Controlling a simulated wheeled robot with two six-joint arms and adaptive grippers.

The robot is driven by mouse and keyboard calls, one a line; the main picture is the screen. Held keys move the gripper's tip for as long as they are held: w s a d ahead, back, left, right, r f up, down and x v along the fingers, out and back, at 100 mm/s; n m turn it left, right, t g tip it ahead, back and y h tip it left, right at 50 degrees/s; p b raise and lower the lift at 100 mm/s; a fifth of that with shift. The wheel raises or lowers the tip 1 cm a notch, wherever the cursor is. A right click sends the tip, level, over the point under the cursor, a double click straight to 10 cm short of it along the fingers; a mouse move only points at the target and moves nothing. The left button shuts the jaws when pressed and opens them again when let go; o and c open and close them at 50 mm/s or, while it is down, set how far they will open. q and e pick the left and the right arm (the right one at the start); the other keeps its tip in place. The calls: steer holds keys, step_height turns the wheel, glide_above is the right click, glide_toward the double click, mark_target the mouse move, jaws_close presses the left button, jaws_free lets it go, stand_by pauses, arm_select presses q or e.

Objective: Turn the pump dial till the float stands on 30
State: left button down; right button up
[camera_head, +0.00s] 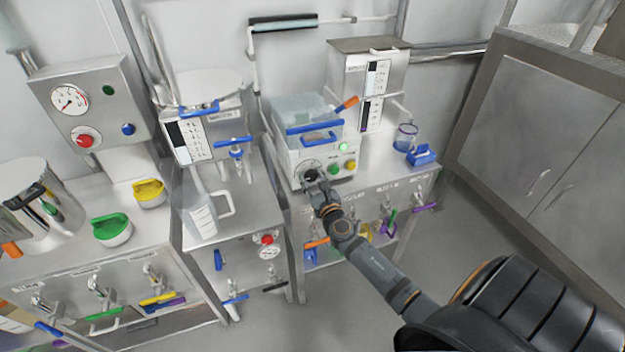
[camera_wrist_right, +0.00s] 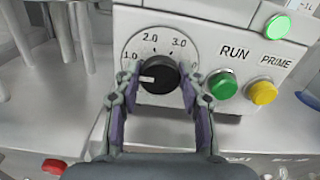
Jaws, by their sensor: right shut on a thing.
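The pump (camera_head: 310,150) is a pale box with a clear top and blue handles, standing on the middle counter. Its black dial (camera_wrist_right: 160,74) sits on a white scale marked 1.0, 2.0 and 3.0; the dial's white pointer line faces left, a little below the 1.0. My right gripper (camera_wrist_right: 158,86) is shut on the dial, with one finger on each side of it; in the head view the right gripper (camera_head: 313,181) reaches the pump's front. The float is not clearly readable; a small gauge strip (camera_head: 371,112) shows on the box behind. My left gripper is not in view.
Beside the dial are a green RUN button (camera_wrist_right: 222,84) and a yellow PRIME button (camera_wrist_right: 263,92), close to my right finger. A lit green lamp (camera_wrist_right: 278,26) is above them. A measuring jug (camera_head: 200,215) stands on the counter to the left.

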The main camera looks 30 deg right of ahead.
steer(key=m+b, duration=0.1)
steer(key=m, duration=0.3)
steer(key=m+b, duration=0.2)
steer(key=m, duration=0.2)
steer(key=shift+f+m, duration=0.1)
steer(key=shift+m, duration=0.2)
steer(key=m+b, duration=0.2)
steer(key=m, duration=0.2)
steer(key=shift+m, duration=0.3)
steer(key=m+b, duration=0.1)
steer(key=m, duration=0.2)
steer(key=shift+d+m+b, duration=0.1)
steer(key=shift+m+b, duration=0.2)
steer(key=shift+b, duration=0.1)
steer(key=m+b, duration=0.1)
steer(key=m, duration=0.2)
steer(key=shift+f+m+b, duration=0.1)
steer(key=shift+m+b, duration=0.2)
steer(key=shift+b, duration=0.05)
steer(key=m+b, duration=0.1)
steer(key=m, duration=0.2)
steer(key=shift+m+b, duration=0.3)
steer(key=shift+m, duration=0.1)
steer(key=m+b, duration=0.2)
steer(key=m, duration=0.3)
steer(key=shift+m, duration=0.4)
